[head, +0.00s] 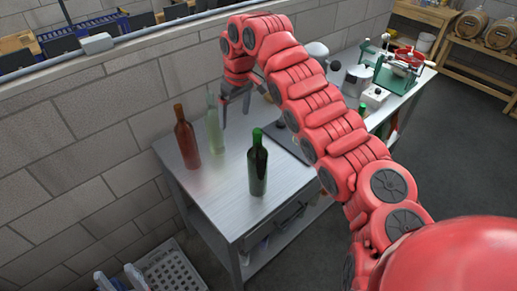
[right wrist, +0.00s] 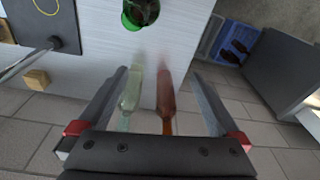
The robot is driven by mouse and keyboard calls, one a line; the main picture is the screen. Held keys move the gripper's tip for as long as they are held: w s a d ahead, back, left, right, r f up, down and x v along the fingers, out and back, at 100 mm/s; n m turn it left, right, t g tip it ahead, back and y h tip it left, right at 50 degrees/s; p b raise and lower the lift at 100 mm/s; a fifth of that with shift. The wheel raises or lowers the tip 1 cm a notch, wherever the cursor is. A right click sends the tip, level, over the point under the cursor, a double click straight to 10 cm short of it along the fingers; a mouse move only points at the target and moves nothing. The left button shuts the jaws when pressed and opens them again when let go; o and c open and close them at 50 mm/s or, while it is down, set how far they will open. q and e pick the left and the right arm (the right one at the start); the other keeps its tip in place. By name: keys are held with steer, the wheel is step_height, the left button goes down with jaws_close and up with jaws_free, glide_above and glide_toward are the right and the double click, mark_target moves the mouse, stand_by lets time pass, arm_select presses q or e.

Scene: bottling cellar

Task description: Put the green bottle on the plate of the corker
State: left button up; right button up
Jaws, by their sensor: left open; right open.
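The green bottle (head: 257,172) stands upright near the front of the steel table. In the right wrist view its green top (right wrist: 140,12) shows at the upper edge. A dark plate (head: 283,137), partly hidden by my right arm, lies behind it to the right. In the right wrist view the plate (right wrist: 62,22) carries a yellow ring, with a metal rod (right wrist: 28,66) beside it. My right gripper (head: 235,115) is open and empty, above the table's back part near the clear bottle, apart from the green bottle. My left gripper is not in view.
A brown bottle (head: 187,140) and a clear bottle (head: 214,128) stand at the table's back left. A wooden block (right wrist: 36,79) is near the plate. A white crate (head: 172,273) is on the floor. The table's front (head: 225,205) is bare.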

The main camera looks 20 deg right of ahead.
steer(key=w+a+f+n+t+y+b, duration=0.1)
steer(key=w+a+f+n+t+y, duration=0.2)
steer(key=a, duration=1.2)
steer(key=a+f+n+t+y+b, duration=0.1)
steer(key=a+t+y+b, duration=0.3)
steer(key=a, duration=1.3)
steer(key=m+t+h+b, duration=0.6)
steer(key=m+t+h, duration=0.3)
steer(key=m+h, duration=0.4)
glide_toward(259, 175)
steer(key=x, duration=0.7)
steer(key=shift+w+d+f+b, duration=0.1)
steer(key=shift+f+b, duration=0.1)
steer(key=shift+b, duration=0.1)
steer(key=shift+w+d, duration=0.1)
steer(key=shift+w, duration=0.5)
steer(key=shift+w+d+r+p, duration=0.1)
steer(key=shift+w+d+p, duration=0.15)
steer(key=shift+w, duration=0.25)
steer(key=shift+p+x, duration=0.55)
steer(key=shift+x, duration=1.55)
steer(key=shift+a+f, duration=0.15)
steer(key=shift+f, duration=0.05)
jaws_close()
